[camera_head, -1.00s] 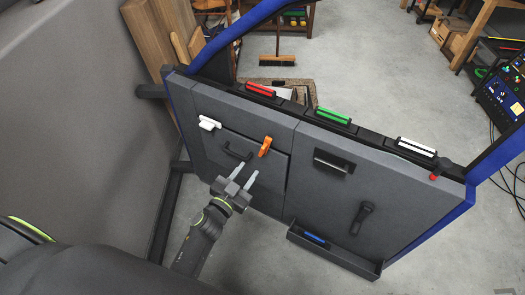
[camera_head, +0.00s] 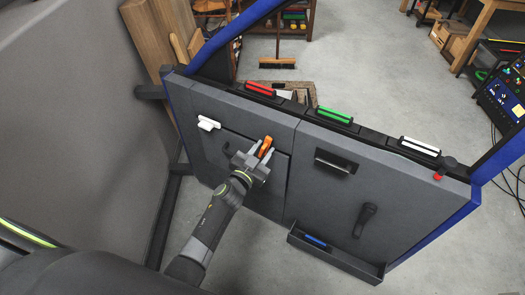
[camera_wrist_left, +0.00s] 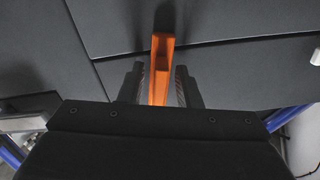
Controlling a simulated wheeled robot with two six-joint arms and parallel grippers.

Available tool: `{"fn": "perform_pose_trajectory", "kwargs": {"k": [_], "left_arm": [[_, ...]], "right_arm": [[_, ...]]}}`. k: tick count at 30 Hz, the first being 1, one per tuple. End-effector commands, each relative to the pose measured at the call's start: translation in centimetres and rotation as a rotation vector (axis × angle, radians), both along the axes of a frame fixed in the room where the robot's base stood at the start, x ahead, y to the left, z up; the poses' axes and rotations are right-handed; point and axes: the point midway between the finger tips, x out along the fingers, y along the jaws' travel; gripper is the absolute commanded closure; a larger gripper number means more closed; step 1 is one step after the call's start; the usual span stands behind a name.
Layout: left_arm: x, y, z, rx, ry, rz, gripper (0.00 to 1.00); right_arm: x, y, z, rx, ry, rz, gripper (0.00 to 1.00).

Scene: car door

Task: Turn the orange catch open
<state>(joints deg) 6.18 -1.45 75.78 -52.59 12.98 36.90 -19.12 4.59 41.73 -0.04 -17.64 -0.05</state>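The orange catch (camera_head: 266,146) sits on the grey door panel, at the top edge of the left lower compartment cover. In the left wrist view the orange catch (camera_wrist_left: 161,62) stands between the two fingers. My left gripper (camera_head: 262,152) is at the catch with one finger on each side of it. In the left wrist view the left gripper (camera_wrist_left: 158,85) is open, with a narrow gap on either side of the catch. The catch's lower end is hidden behind the gripper body. My right gripper is not in any view.
A white catch (camera_head: 208,123) is left of the orange one. A dark handle (camera_head: 335,162) and a dark grip (camera_head: 364,219) are on the right cover. Red (camera_head: 261,89), green (camera_head: 333,115) and white (camera_head: 419,148) bars line the top ledge. A bin (camera_head: 335,257) hangs low.

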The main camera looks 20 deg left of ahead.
Motion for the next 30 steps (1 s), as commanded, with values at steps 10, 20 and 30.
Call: {"fn": "perform_pose_trajectory", "kwargs": {"k": [10, 20, 30], "left_arm": [[-0.04, 0.01, -0.01, 0.002, 0.000, 0.000, 1.00], [-0.04, 0.03, 0.00, 0.093, -0.020, 0.000, 1.00], [-0.03, 0.09, 0.00, 0.367, -0.078, 0.000, 1.00]], "right_arm": [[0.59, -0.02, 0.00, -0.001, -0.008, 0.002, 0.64], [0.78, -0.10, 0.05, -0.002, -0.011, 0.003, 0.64], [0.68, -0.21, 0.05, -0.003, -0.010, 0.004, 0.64]]}}
